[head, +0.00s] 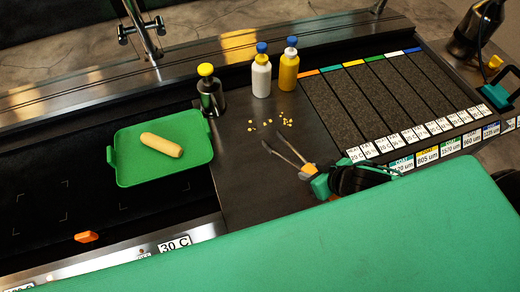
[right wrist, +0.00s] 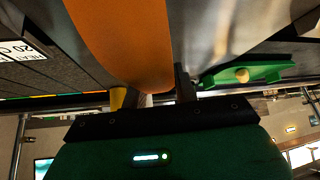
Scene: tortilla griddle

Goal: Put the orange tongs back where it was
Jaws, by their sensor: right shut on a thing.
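My right gripper (head: 315,178) is shut on the orange tongs. The tongs' two metal arms (head: 288,153) point to the upper left over the dark counter, spread apart. A little of their orange handle (head: 308,169) shows at the gripper; the rest is hidden by it. In the right wrist view the orange handle (right wrist: 120,40) is large and close, running down to the fingers. I cannot tell whether the tongs touch the counter. A rack of dark strips (head: 375,100) with coloured end tabs lies to the upper right; its leftmost tab (head: 308,72) is orange. My left gripper is not in view.
A green tray (head: 130,170) holding a rolled tortilla (head: 162,145) is at left. A dark yellow-topped bottle (head: 210,92), a white bottle (head: 261,75) and a yellow bottle (head: 288,70) stand behind. Yellow crumbs (head: 285,122) lie on the counter. An orange knob (head: 86,237) is at front left.

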